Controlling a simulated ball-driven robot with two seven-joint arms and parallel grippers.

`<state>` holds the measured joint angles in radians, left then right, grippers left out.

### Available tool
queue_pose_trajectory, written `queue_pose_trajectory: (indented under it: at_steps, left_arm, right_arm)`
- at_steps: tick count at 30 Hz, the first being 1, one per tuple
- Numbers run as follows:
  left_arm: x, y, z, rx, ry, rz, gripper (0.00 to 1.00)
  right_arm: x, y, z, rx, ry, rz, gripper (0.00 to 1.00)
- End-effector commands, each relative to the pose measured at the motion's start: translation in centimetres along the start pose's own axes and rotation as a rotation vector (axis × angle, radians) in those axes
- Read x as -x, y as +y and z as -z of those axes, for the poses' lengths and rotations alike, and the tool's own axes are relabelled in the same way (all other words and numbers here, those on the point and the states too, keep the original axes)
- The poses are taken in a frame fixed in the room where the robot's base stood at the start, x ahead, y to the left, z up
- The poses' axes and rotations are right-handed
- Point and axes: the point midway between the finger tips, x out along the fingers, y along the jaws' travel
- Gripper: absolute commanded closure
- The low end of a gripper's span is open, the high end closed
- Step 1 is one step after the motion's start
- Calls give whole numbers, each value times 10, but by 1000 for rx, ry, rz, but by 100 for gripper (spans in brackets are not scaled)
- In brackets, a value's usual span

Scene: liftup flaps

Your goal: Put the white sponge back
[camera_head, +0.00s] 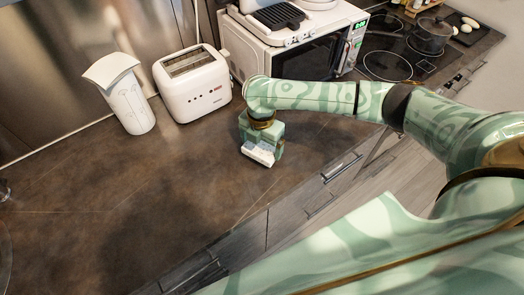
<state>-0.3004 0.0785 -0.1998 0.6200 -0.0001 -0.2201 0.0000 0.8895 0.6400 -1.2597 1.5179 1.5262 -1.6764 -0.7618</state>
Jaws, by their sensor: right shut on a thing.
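The white sponge (258,154) is a small pale block under my right gripper (262,148), near the front edge of the counter. My right gripper points down and is shut on the sponge, partly hiding its top. I cannot tell whether the sponge touches the counter. My left gripper is not in view.
A white toaster (196,88) and a white paper-towel-like holder (129,104) stand along the back wall. A microwave (300,52) with a device on top is behind my arm. A pot (430,36) sits on the stove. The counter (110,205) is clear at left and centre.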

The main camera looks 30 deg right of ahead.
Motion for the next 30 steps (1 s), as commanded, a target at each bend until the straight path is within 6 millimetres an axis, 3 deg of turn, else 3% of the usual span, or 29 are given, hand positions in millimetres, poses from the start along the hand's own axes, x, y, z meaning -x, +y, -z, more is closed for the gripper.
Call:
queue_pose_trajectory:
  at_steps: [6, 9, 15, 16, 17, 25, 30]
  left_arm:
    - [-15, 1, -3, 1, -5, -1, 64]
    - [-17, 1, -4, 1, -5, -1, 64]
    - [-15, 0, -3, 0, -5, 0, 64]
    - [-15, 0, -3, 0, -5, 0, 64]
    - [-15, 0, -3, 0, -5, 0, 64]
    - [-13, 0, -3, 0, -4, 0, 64]
    - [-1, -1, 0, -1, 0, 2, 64]
  right_arm:
    - [-34, 0, -6, -1, 1, 4, 28]
    - [-40, 0, -7, 0, -1, 1, 28]
    - [-39, 0, -6, 0, -2, 1, 28]
    - [-39, 0, -6, 0, -2, 1, 2]
    - [-39, 0, -6, 0, -1, 1, 0]
    - [-34, 0, -6, 0, -1, 0, 0]
    - [-3, 1, -7, 1, -3, -4, 0]
